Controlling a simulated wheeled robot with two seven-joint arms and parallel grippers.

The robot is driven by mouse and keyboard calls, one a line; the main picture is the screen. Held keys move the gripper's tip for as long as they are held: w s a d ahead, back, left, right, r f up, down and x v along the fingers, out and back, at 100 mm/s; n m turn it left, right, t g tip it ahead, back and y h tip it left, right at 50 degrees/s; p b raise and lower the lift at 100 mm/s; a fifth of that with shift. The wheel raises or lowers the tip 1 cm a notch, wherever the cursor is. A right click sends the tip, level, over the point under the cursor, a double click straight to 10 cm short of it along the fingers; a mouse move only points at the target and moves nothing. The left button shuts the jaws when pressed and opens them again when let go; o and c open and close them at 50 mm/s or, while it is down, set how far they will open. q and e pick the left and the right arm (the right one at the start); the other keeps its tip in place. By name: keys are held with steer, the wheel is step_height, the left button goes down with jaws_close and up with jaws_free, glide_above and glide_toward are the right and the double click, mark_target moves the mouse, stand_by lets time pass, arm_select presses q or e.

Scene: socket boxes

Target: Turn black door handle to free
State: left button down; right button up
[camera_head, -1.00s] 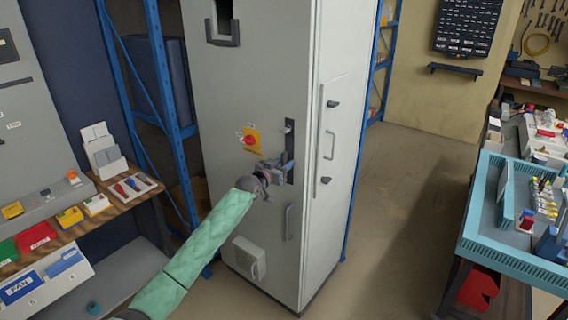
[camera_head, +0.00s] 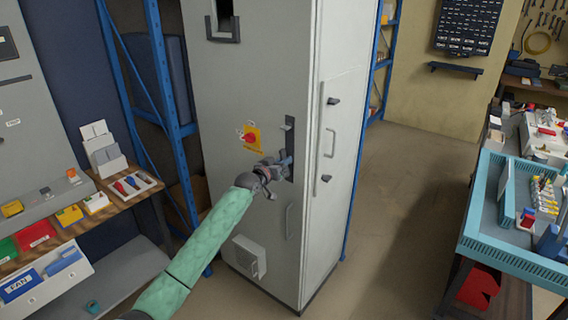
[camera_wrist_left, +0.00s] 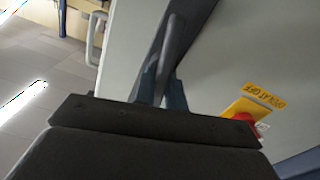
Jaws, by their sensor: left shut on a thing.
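The black door handle sits on a tall dark plate (camera_head: 290,130) on the front of the grey cabinet (camera_head: 245,75), near its right edge. In the left wrist view the dark handle (camera_wrist_left: 177,40) runs down between the bluish fingers. My left gripper (camera_head: 285,164) is at the handle, shut on it. The fingers also show in the left wrist view (camera_wrist_left: 163,90). The gripper hides part of the handle, so its exact angle is hard to tell. My right gripper does not show.
A red knob on a yellow plate (camera_head: 252,138) is just left of the handle. A vent box (camera_head: 248,257) is low on the cabinet. A wooden shelf (camera_head: 88,214) with coloured bins stands at left, a teal tray (camera_head: 520,262) at right. The floor (camera_head: 410,210) right of the cabinet is clear.

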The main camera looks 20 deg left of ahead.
arm_select(q)
steer(key=shift+n, duration=1)
steer(key=n, duration=0.2)
steer(key=shift+w+a+n, duration=0.1)
steer(key=shift+a+n, duration=0.1)
steer(key=shift+n, duration=1.1)
steer(key=shift+a+f+n, duration=0.1)
steer(key=shift+n, duration=1.7)
steer(key=shift+a+f+n+p, duration=0.15)
steer(key=shift+n+p, duration=0.4)
steer(key=shift+n, duration=0.85)
steer(key=shift+f+n+p, duration=0.2)
steer(key=shift+n+p, duration=0.35)
steer(key=shift+n, duration=0.85)
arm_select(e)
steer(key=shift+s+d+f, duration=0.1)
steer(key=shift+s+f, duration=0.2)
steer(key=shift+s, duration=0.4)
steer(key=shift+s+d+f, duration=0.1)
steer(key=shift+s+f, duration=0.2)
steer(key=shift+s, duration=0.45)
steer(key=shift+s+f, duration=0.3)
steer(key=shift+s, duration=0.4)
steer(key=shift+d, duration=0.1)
